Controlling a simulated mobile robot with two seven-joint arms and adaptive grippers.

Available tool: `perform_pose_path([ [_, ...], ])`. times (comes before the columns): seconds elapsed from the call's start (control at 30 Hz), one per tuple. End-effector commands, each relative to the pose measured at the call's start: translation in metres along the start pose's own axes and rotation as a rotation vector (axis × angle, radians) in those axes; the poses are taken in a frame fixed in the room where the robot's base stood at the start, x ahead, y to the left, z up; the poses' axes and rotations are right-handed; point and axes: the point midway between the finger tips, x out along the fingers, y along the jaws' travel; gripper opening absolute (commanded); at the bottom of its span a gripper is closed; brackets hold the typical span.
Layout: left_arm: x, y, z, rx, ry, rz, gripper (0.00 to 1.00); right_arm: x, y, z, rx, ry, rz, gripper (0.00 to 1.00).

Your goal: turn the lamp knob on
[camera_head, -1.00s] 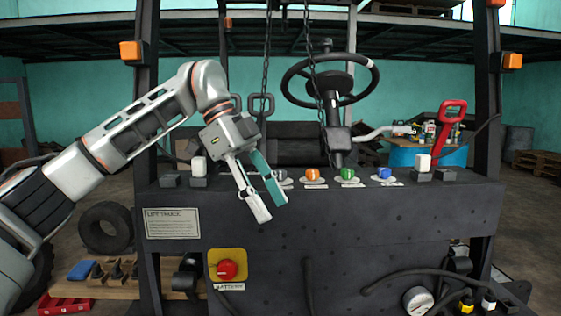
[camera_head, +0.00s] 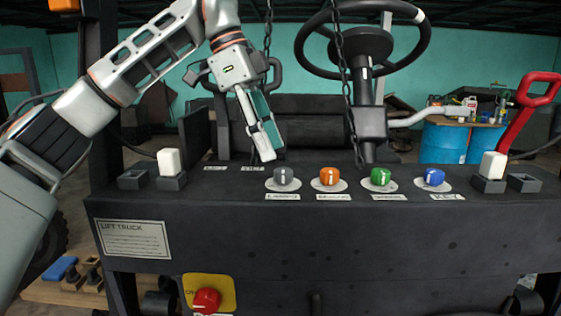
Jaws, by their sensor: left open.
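A row of knobs sits on top of the dark panel (camera_head: 300,235): a grey knob (camera_head: 283,176), an orange knob (camera_head: 329,176), a green knob (camera_head: 380,176) and a blue knob (camera_head: 433,177). Each has a pale pointer mark, a round light base and a small label. The blue one's label seems to read KEY; the other labels are too blurred to read surely, so I cannot tell which is the lamp knob. My left gripper (camera_head: 269,154) is open and empty, fingers pointing down, just above and left of the grey knob, apart from it. My right gripper is out of view.
A red button (camera_head: 206,300) on a yellow plate is below on the front.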

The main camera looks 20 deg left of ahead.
Motion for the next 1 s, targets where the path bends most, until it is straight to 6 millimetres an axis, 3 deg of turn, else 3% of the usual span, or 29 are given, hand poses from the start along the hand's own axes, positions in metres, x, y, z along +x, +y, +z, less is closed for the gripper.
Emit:
perform_pose_path([
  [0.1,0.021,0.000,0.001,0.002,-0.001,0.004,0.43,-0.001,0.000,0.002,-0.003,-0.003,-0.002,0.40],
  [0.3,0.043,0.000,0.000,0.001,0.000,0.003,0.43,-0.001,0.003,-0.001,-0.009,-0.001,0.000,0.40],
  [0.67,0.050,0.000,0.000,0.001,0.000,0.000,0.43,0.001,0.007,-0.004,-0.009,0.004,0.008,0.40],
  [0.7,0.050,0.000,0.000,0.001,0.000,0.000,0.40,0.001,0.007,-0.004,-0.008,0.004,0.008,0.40],
  [0.83,0.050,0.000,0.000,0.001,0.000,0.000,0.06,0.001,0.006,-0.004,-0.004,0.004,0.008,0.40],
  [1.0,0.050,0.000,0.000,0.001,0.000,0.000,0.04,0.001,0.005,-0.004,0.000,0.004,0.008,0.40],
])
